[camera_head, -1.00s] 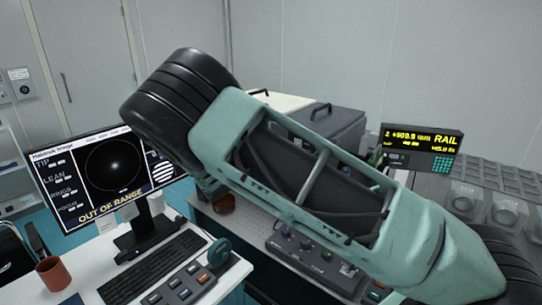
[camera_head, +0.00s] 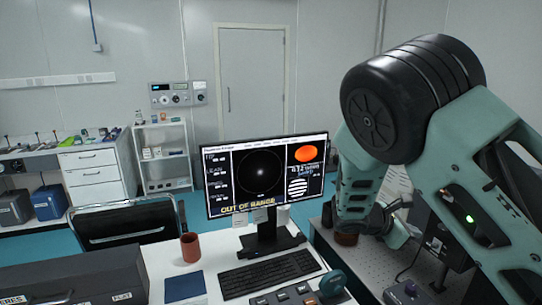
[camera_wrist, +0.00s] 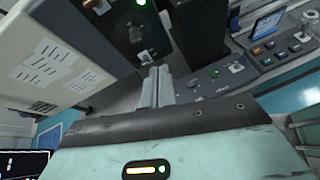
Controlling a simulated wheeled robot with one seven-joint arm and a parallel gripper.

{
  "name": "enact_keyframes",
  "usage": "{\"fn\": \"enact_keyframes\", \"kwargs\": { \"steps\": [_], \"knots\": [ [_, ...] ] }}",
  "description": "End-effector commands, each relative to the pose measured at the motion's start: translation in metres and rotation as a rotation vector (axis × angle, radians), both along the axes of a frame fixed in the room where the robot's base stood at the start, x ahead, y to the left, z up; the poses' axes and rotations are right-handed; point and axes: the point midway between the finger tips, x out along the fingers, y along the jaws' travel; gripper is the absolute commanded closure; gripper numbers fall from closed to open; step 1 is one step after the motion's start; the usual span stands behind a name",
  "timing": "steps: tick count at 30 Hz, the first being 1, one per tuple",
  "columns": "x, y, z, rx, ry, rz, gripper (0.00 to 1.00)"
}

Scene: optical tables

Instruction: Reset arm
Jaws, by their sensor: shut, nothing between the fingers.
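My arm (camera_head: 470,150) fills the right side of the head view, bent at a large black joint. Its lower part hangs over the grey perforated optical table (camera_head: 375,268). In the wrist view my gripper (camera_wrist: 157,72) points at the bench equipment, its two pale fingers together with nothing visible between them. I cannot make out the fingertips in the head view.
A monitor (camera_head: 262,180) reading "OUT OF RANGE" stands on the white desk with a keyboard (camera_head: 270,272), a red-brown cup (camera_head: 190,247) and a button panel (camera_head: 300,294). A black chair (camera_head: 122,225) is behind. In the wrist view a labelled box (camera_wrist: 60,60) is close at left.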

Motion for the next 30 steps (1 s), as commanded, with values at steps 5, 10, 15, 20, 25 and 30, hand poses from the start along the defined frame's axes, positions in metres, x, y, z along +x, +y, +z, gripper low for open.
{"fn": "enact_keyframes", "kwargs": {
  "steps": [5, 10, 15, 20, 25, 30],
  "knots": [
    [-0.078, 0.063, -0.036, 0.409, -0.081, -0.217, 1.00],
    [-0.150, 0.129, -0.038, 0.721, -0.141, -0.412, 1.00],
    [-0.223, 0.183, -0.026, 0.959, -0.193, -0.593, 1.00],
    [-0.280, 0.210, -0.018, 1.098, -0.241, -0.726, 1.00],
    [-0.312, 0.221, -0.016, 1.162, -0.278, -0.806, 1.00],
    [-0.320, 0.223, -0.015, 1.176, -0.286, -0.826, 1.00]
  ]
}}
